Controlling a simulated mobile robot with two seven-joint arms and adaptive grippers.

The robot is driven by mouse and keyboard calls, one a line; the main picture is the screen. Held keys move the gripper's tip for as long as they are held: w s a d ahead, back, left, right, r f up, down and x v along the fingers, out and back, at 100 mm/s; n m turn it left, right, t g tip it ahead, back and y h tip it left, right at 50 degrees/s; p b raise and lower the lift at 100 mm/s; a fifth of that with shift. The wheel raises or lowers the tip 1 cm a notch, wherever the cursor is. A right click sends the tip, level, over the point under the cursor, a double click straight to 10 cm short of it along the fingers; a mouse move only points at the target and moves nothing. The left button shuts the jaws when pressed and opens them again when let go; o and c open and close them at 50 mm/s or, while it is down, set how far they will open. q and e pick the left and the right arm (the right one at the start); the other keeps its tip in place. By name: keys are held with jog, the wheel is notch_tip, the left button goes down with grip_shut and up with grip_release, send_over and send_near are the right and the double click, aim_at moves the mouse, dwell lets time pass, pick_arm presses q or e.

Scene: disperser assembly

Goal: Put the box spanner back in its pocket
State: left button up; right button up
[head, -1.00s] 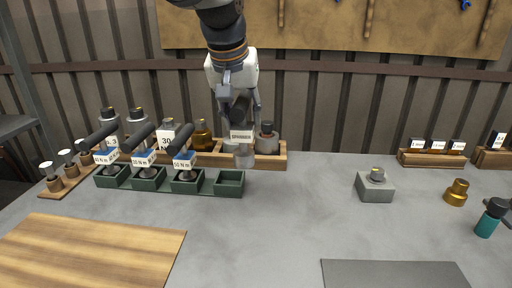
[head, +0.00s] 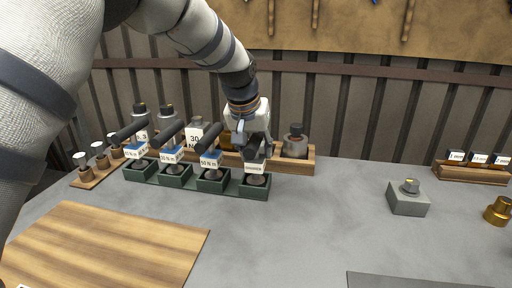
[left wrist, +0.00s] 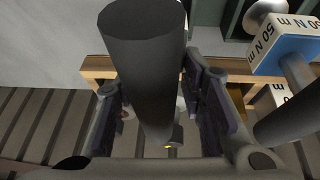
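The box spanner has a dark handle and a white label (head: 255,168). It stands in the rightmost green pocket (head: 254,192) of the row, its lower end inside the pocket. My left gripper (head: 256,143) is around the handle from above. In the left wrist view the dark handle (left wrist: 147,60) lies between the two spread fingers (left wrist: 158,112), with a narrow gap seen on each side, so the gripper looks open. The fingertips partly overlap the handle in the head view. My right gripper is not in view.
Several torque wrenches with blue-and-white labels (head: 210,160) stand in the pockets to the left, close to my gripper. A wooden rack (head: 306,167) with bottles is behind. A grey block (head: 408,203) stands at the right. The grey table between is clear.

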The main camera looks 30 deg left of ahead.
pick_arm(q)
jog(key=o, duration=0.4)
jog(key=v, duration=1.2)
jog(key=shift+r+p, duration=0.15)
jog(key=shift+p, duration=0.25)
